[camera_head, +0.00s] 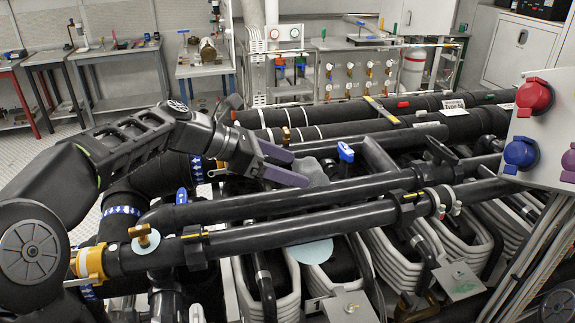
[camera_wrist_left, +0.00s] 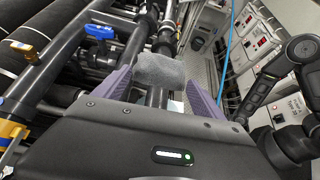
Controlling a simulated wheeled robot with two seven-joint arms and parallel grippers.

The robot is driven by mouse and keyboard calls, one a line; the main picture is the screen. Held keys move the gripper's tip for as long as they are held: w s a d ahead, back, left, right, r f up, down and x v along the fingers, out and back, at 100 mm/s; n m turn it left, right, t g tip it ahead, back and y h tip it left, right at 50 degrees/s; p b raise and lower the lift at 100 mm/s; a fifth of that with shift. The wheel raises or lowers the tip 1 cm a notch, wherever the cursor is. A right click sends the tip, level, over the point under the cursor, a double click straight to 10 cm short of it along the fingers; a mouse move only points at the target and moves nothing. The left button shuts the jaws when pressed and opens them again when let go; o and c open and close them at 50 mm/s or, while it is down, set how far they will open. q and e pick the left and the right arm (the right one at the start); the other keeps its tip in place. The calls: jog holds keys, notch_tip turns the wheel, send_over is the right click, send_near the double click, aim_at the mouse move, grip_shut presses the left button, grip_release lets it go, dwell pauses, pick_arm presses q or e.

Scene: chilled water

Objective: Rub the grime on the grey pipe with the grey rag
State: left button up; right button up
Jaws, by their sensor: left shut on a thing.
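My left gripper (camera_head: 301,169) reaches in from the left, over the dark pipes. Its purple fingers are shut on the grey rag (camera_head: 317,173), a lumpy cloth. In the left wrist view the rag (camera_wrist_left: 160,70) sits between the two fingertips. A dark grey pipe (camera_head: 265,204) runs left to right just in front of and below the rag. In the left wrist view a pipe (camera_wrist_left: 157,98) passes under the rag. I cannot tell whether the rag touches it. I cannot make out any grime; the rag and fingers hide part of the pipes. My right gripper is not in view.
A blue-handled valve (camera_head: 345,152) stands just right of the rag. A yellow valve (camera_head: 143,238) sits on the front pipe (camera_head: 300,226). A panel with red and blue connectors (camera_head: 534,97) stands at the right. Pale coiled tubes (camera_head: 391,262) fill the space below the pipes.

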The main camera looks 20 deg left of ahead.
pick_arm(q)
jog(key=shift+f+b, duration=1.85)
jog(key=shift+f, duration=0.25)
jog(key=shift+r, duration=0.1)
jog(key=r+p, duration=0.1)
jog(key=p, duration=0.7)
jog(key=shift+a+r, duration=0.1)
jog(key=shift+r, duration=0.05)
